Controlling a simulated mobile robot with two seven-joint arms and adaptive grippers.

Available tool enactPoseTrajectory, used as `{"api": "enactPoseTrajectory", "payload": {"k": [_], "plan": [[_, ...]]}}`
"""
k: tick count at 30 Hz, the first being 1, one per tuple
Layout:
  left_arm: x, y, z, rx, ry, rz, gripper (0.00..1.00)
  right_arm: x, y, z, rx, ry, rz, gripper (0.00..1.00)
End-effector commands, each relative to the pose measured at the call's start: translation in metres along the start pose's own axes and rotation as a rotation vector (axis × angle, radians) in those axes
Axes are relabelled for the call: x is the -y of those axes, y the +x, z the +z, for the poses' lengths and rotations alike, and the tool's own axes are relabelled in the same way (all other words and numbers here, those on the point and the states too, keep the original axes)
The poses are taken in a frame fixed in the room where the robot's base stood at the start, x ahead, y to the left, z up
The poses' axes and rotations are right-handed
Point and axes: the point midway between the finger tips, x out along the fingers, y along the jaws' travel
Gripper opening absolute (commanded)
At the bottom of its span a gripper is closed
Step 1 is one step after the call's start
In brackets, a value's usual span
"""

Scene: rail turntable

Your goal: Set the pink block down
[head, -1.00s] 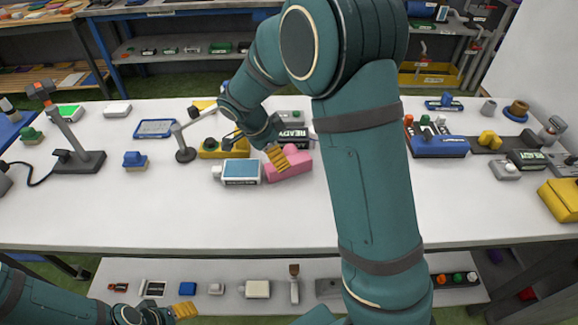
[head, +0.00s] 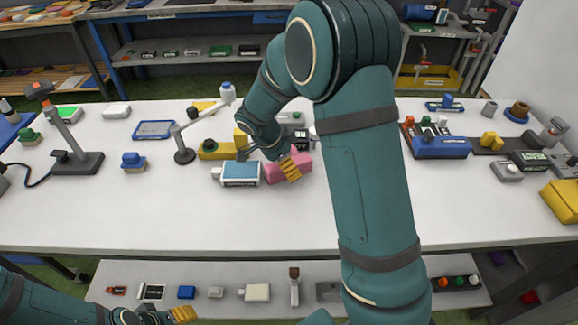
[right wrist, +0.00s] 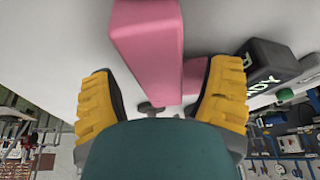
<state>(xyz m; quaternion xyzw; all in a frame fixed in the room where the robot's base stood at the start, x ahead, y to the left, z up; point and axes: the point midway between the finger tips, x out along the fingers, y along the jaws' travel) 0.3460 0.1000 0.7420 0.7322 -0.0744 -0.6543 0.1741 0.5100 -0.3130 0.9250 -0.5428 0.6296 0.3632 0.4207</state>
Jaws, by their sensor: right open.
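The pink block (head: 274,174) is on the white table, just right of a white bottle-shaped item with a blue face (head: 240,173). My right gripper (head: 290,168) is over the block's right side and hides part of it. In the right wrist view the two yellow fingers (right wrist: 160,98) are spread wide, with the pink block (right wrist: 148,42) beyond and partly between them. Neither finger appears to press on it. My left gripper (head: 183,314) is low at the bottom left, in front of the table; its opening is unclear.
A dark box marked READY (right wrist: 268,70) stands close beside the block. A yellow item (head: 215,150) and a jointed stand (head: 184,155) are behind to the left. The table front (head: 200,215) is clear. My right arm hides part of the table.

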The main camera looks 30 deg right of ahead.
Motion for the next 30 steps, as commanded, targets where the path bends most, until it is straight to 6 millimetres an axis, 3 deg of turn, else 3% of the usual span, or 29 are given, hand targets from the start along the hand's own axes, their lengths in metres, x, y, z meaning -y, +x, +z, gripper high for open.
{"api": "enactPoseTrajectory", "payload": {"k": [23, 24, 30], "plan": [[0.0026, 0.0068, 0.0007, 0.000, 0.000, 0.000, 0.59, 0.0001, 0.0037, 0.0017, 0.000, 0.000, 0.000, 0.78], [0.0026, 0.0068, 0.0007, 0.000, 0.000, 0.000, 0.59, 0.0001, 0.0038, 0.0017, 0.000, 0.000, 0.000, 0.75], [0.0026, 0.0068, 0.0007, 0.000, 0.000, 0.000, 0.59, 0.0000, 0.0039, 0.0017, 0.000, 0.000, 0.000, 0.05]]}}
